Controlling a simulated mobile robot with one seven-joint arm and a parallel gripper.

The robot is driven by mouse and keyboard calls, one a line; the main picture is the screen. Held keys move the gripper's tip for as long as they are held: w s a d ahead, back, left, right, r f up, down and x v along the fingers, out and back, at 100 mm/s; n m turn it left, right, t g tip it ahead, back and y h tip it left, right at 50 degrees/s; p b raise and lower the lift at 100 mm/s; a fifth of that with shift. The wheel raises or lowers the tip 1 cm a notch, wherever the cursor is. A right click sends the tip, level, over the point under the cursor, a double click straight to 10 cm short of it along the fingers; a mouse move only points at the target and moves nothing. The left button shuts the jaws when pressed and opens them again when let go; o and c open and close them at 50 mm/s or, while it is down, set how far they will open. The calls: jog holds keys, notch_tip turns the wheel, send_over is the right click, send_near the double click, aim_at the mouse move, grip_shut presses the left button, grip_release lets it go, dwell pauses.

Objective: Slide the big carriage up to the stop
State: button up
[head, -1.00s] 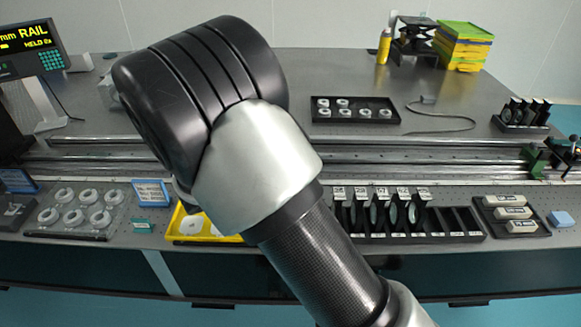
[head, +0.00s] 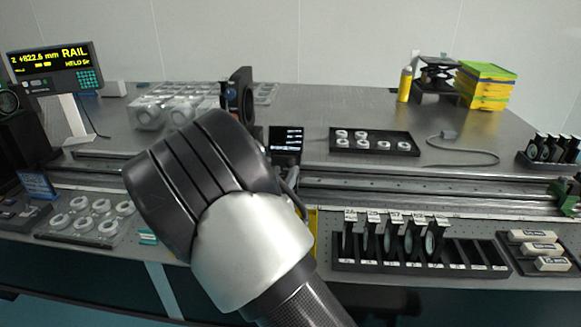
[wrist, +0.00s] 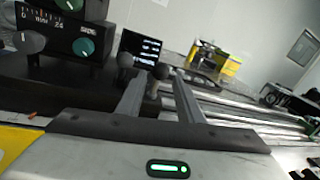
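My gripper (wrist: 160,78) shows in the wrist view with two grey fingers apart; in the head view my arm hides it. A dark round-topped knob (wrist: 161,71) stands between or just beyond the fingertips, with no clear contact on both sides. A black body with a scale and green knobs (wrist: 62,45) is at the left, probably part of the big carriage. A tall black ring mount (head: 240,92) stands behind my arm in the head view; I cannot tell whether it rides on that carriage. A green block (head: 566,196) sits on the rail at far right, possibly the stop.
The long metal rail (head: 430,190) runs across the table, visibly clear right of my arm up to the green block. In front are a lens rack (head: 460,266) and a tray of white blocks (head: 515,263). A small black screen (head: 286,140) stands behind the rail.

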aim_at(289, 166)
jog(key=x, duration=0.6)
jog(key=shift+b, duration=0.4)
jog(key=shift+c, duration=0.4)
grip_shut()
